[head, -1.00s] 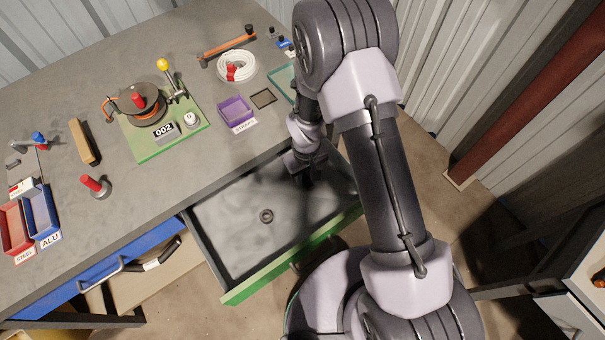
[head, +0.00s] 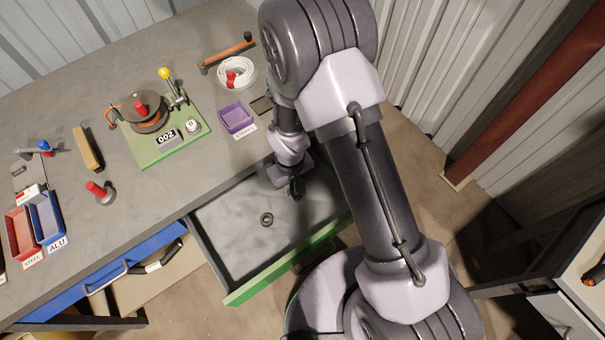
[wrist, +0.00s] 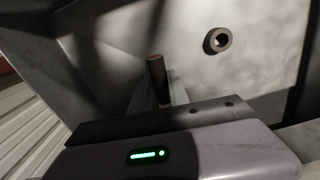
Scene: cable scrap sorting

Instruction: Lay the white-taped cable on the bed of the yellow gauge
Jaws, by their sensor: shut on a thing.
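My gripper (head: 296,194) is over the right part of the open drawer, pointing down. In the wrist view it is shut on a short dark brown cylindrical piece (wrist: 157,76), which stands up from between the fingers. No white tape shows on this piece, and I cannot tell whether it is the cable. A dark curved piece with a pale band (head: 162,260) shows below the blue drawer, at a beige case; I cannot tell what it is. I cannot make out a yellow gauge in either view.
The grey drawer (head: 225,240) with a green front holds a small dark ring (head: 266,219). On the bench (head: 150,205) are a green-based device (head: 150,157), a purple tray (head: 237,120), a white coil (head: 240,70), and red (head: 22,230) and blue (head: 46,217) trays.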

